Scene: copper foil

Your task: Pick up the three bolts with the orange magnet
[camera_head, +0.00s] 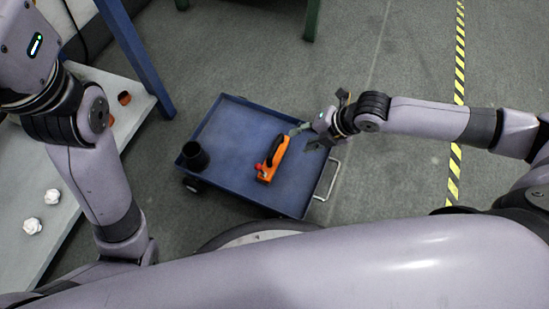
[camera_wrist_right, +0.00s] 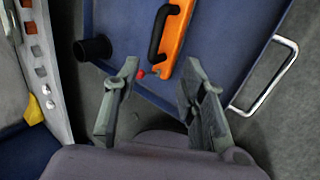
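The orange magnet (camera_head: 270,164), a block with a black handle and a small red part at its lower end, lies on the blue cart. It also shows in the right wrist view (camera_wrist_right: 176,38), beyond the fingertips. My right gripper (camera_head: 307,136) hangs over the cart's right side, right of the magnet. In the wrist view its two fingers (camera_wrist_right: 160,72) are wide apart, with nothing held between them; the red part appears in the gap. I cannot make out any bolts for certain. My left gripper is out of view; only my left arm shows.
The blue cart (camera_head: 232,128) has a black cup (camera_head: 194,157) at its left and a metal handle at its right. A grey table (camera_head: 75,175) at left bears two white pieces (camera_head: 42,211) and small orange-brown pieces (camera_head: 124,98). A blue post stands near the cart.

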